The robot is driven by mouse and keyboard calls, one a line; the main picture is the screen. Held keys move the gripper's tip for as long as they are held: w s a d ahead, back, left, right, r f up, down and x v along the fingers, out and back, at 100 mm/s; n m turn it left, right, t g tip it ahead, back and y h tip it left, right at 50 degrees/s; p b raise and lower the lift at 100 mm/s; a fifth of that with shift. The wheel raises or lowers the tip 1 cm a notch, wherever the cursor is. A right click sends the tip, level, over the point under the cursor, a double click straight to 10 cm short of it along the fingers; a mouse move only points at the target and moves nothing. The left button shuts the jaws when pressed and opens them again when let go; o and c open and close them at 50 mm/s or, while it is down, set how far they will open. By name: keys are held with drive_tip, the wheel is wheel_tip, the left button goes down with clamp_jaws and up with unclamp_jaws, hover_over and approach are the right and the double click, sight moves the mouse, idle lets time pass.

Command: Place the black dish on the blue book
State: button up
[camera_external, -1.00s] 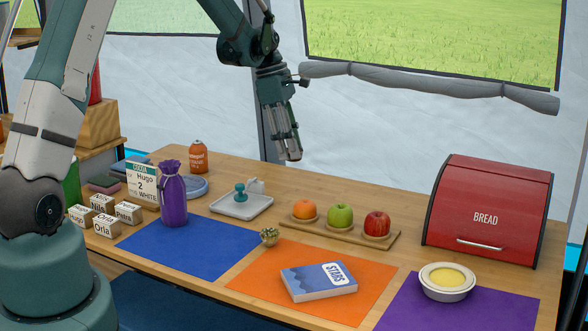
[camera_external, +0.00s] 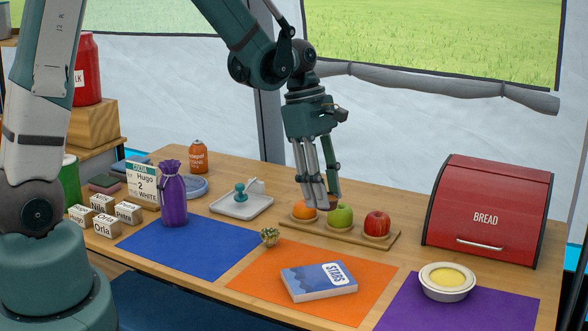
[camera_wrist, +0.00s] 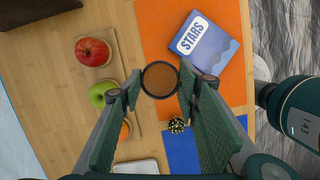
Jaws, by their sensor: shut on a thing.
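My gripper (camera_wrist: 158,86) is shut on a small round black dish (camera_wrist: 160,79) with a brown inside, held between the fingertips in the wrist view. The blue book (camera_external: 318,281), marked STARS, lies flat on the orange mat, nearer the front edge than my gripper. The book also shows in the wrist view (camera_wrist: 203,46), up and right of the dish and apart from it.
An orange (camera_external: 304,208), a green apple (camera_external: 340,217) and a red apple (camera_external: 377,224) sit on a wooden board close to my gripper. A bowl (camera_external: 447,282) and red bread box (camera_external: 488,212) are at the right.

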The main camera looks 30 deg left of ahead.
drive_tip(key=m, duration=0.2)
hover_over(321, 278)
drive_tip(key=a, duration=0.1)
drive_tip(key=shift+w+f, duration=0.15)
drive_tip(key=shift+w, duration=0.1)
drive_tip(key=shift+f+b, duration=0.85)
drive_tip(key=shift+f, duration=2.25)
drive_tip(key=shift+f, duration=0.1)
drive_tip(key=shift+f+b, duration=0.55)
drive_tip(key=shift+f, duration=1.25)
drive_tip(key=shift+a+f, duration=0.1)
drive_tip(key=shift+f, duration=0.05)
drive_tip(key=o, duration=0.9)
drive_tip(key=shift+r, duration=0.2)
